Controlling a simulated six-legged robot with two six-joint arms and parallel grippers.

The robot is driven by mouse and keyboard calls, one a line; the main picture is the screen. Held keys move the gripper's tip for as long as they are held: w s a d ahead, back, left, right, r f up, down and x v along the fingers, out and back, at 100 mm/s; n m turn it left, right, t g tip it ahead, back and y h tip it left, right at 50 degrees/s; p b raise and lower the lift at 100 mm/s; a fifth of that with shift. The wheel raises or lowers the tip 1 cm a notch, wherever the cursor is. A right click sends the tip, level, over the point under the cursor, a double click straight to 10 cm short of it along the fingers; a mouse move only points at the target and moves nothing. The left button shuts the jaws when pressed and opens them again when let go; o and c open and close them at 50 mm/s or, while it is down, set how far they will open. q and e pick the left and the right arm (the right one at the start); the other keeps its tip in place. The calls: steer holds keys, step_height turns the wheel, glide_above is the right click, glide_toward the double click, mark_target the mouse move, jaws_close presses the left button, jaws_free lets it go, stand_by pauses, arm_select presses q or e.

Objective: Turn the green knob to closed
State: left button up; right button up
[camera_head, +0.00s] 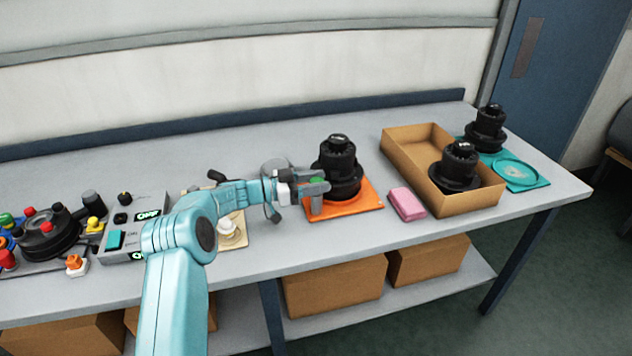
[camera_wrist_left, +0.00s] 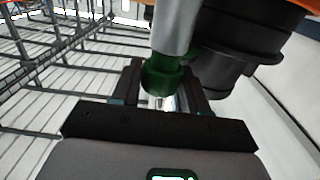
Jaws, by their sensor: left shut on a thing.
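The green knob (camera_head: 318,181) sits at the front left of a black canister (camera_head: 339,165) that stands on an orange base plate (camera_head: 369,194). In the left wrist view the knob (camera_wrist_left: 163,79) is a dark green collar at the end of a grey stem, between my two fingers. My left gripper (camera_head: 318,190) is shut on the knob, its fingers on either side of it. The gripper (camera_wrist_left: 162,95) also fills the lower middle of the left wrist view. The fingers partly hide the knob in the head view. My right gripper is not in view.
A pink sponge-like block (camera_head: 407,203) lies right of the orange plate. A cardboard box (camera_head: 478,202) holds another black canister (camera_head: 458,165). A teal plate (camera_head: 536,184) with a third canister is at far right. A control panel (camera_head: 150,213) stands left, behind my arm.

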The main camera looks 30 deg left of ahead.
arm_select(q)
steer(key=o, duration=1)
steer(key=shift+r, duration=0.15)
steer(key=shift+c, duration=0.2)
steer(key=b+v, duration=0.1)
steer(key=v, duration=0.6)
steer(key=shift+s, duration=0.15)
steer(key=shift+a, duration=0.15)
